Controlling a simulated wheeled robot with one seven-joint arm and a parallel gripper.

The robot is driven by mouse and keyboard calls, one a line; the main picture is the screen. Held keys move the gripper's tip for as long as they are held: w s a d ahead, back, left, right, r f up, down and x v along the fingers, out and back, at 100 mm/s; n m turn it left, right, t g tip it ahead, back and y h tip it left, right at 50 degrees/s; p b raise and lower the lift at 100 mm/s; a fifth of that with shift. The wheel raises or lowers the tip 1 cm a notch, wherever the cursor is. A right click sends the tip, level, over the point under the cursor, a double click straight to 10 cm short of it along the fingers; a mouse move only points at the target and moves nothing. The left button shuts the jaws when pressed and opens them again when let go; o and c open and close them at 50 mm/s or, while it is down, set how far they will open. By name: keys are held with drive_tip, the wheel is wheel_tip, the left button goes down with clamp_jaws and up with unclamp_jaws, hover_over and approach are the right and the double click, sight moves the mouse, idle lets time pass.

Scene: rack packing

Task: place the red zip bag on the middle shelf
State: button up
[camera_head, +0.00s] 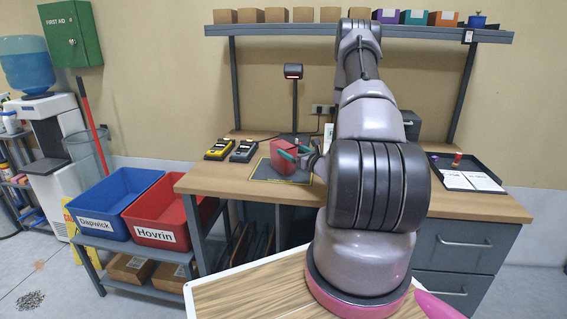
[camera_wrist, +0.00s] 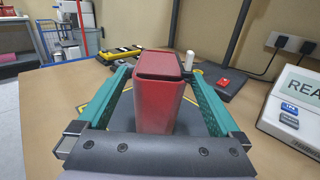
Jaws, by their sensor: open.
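The red zip bag (camera_head: 283,158) stands upright on a dark mat with a yellow border (camera_head: 262,176) on the workbench. In the wrist view the red bag (camera_wrist: 158,92) stands between the two green fingers of my gripper (camera_wrist: 158,73). The fingers are open, one on each side, with a visible gap at the left; contact on the right is hard to tell. In the head view my gripper (camera_head: 294,151) is low over the mat, partly hidden by my arm. A shelf (camera_head: 292,30) with several small boxes runs above the bench; I cannot tell which shelf is the middle one.
A scanner on a stand (camera_head: 294,90) is behind the mat. Two handheld devices (camera_head: 231,149) lie left of it. A black tray (camera_head: 466,172) is at the right. Blue (camera_head: 100,225) and red (camera_head: 152,232) bins stand on a low rack at the left.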

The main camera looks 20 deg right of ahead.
sight(275, 141)
drive_tip(key=w, duration=0.3)
drive_tip(key=w+a, duration=0.1)
drive_tip(key=w, duration=0.1)
drive_tip(key=shift+w+a, duration=0.1)
drive_tip(key=shift+w, duration=0.3)
clamp_jaws()
drive_tip(key=shift+r, duration=0.1)
